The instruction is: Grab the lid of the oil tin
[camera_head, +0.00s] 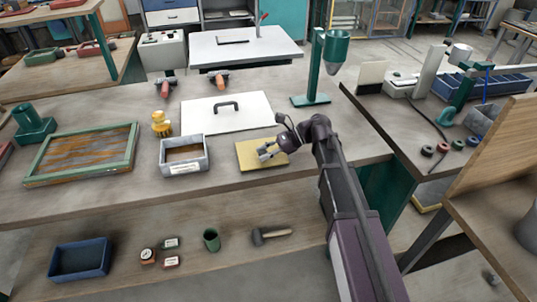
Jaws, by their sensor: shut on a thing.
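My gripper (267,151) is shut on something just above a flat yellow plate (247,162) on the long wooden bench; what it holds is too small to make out. Its fingers point left. A small yellow container (161,129) with a narrower top stands farther left, apart from my gripper; it may be the oil tin. An open grey box (186,168) with a white label and brown contents sits between that container and the plate. I cannot tell for sure which thing is the tin's lid.
A white panel with a dark handle (226,106) lies behind the plate. A green stand with a funnel (319,70) rises at the back right. A green-framed tray (83,153) lies at the left. A blue bin (80,259) and a hammer (271,235) are on the lower shelf.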

